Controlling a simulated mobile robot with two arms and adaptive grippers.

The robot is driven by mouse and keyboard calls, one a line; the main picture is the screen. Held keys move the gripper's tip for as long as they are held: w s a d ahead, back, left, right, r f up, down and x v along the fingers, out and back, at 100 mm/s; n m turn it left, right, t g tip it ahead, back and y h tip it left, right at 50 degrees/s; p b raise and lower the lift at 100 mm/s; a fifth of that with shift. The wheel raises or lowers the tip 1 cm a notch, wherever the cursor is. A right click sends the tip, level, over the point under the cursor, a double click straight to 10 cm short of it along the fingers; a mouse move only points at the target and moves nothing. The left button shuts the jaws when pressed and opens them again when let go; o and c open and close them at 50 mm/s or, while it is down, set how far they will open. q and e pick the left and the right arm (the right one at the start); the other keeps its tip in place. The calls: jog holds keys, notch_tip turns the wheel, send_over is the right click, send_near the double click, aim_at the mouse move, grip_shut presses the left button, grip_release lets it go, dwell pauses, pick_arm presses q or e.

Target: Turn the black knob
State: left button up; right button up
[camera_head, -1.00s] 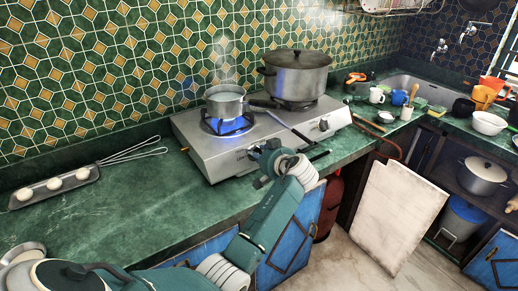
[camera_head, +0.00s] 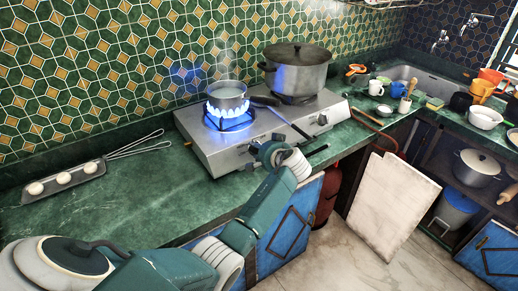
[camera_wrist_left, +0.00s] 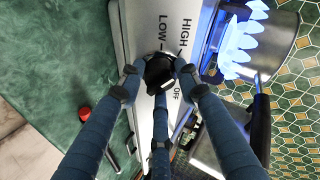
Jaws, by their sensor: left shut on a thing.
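The black knob (camera_wrist_left: 158,72) is on the front of the silver gas hotplate (camera_wrist_left: 138,22), beside the printed marks HIGH, LOW and OFF. My left gripper (camera_wrist_left: 157,76) is closed around the knob, its fingers touching its sides. In the head view, my left gripper (camera_head: 262,152) is at the hotplate's front, and it hides the knob there. Tall blue flames (camera_head: 230,111) burn under the small steaming pot (camera_head: 228,90) on the left burner. The flames also show in the wrist view (camera_wrist_left: 238,42). My right gripper is not in view.
A large lidded pot (camera_head: 297,77) stands on the right burner. A tray (camera_head: 63,181) with several white round pieces lies left on the green counter (camera_head: 140,200). A red gas cylinder (camera_head: 327,195) stands below.

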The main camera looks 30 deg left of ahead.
pick_arm(q)
jog(key=shift+w+a+r, duration=0.15)
jog(key=shift+w+r, duration=0.15)
jog(key=shift+r, duration=0.3)
jog(key=o, duration=1.1)
jog(key=shift+f, duration=0.25)
jog(key=shift+s+f, duration=0.1)
jog(key=v, duration=1.2)
